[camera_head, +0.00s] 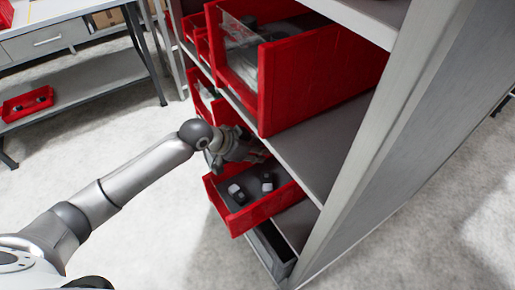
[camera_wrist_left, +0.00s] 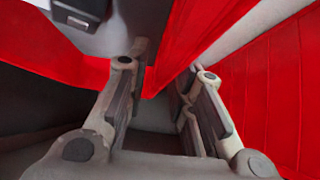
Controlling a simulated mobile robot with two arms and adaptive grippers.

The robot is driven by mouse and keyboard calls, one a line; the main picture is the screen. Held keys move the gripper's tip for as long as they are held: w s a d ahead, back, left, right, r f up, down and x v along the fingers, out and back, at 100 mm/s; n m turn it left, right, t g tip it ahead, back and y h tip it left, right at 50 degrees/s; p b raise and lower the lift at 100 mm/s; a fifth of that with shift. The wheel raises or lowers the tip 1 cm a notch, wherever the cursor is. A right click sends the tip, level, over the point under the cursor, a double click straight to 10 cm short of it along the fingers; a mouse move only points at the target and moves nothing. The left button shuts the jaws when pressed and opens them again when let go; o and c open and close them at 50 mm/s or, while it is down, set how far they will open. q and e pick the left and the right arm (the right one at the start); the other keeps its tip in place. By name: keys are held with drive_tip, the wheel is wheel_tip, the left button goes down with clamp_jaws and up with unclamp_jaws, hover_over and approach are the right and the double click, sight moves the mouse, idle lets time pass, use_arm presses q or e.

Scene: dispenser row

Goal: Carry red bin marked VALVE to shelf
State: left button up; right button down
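A red bin (camera_head: 262,208) sits on a lower shelf of the grey rack, jutting out past its front, with a few small dark and pale parts (camera_head: 237,193) inside. No VALVE marking can be read on any bin. My left gripper (camera_head: 252,152) is at this bin's far-left side, partly overlapping the bin beside it. In the left wrist view my left gripper (camera_wrist_left: 165,85) has its fingers apart. Red walls (camera_wrist_left: 250,90) show on both sides of it, and I see nothing clamped between the fingers. My right gripper is out of view.
A large red bin (camera_head: 320,80) with bagged contents stands on the shelf above, close over my left gripper. More red bins are farther along the rack. A grey bin (camera_head: 268,250) is below. The rack's side panel (camera_head: 400,130) is at right. A workbench (camera_head: 70,40) stands at back left.

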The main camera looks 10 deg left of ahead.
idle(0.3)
use_arm(q)
drive_tip(key=v, duration=1.2)
drive_tip(key=shift+a, duration=0.1)
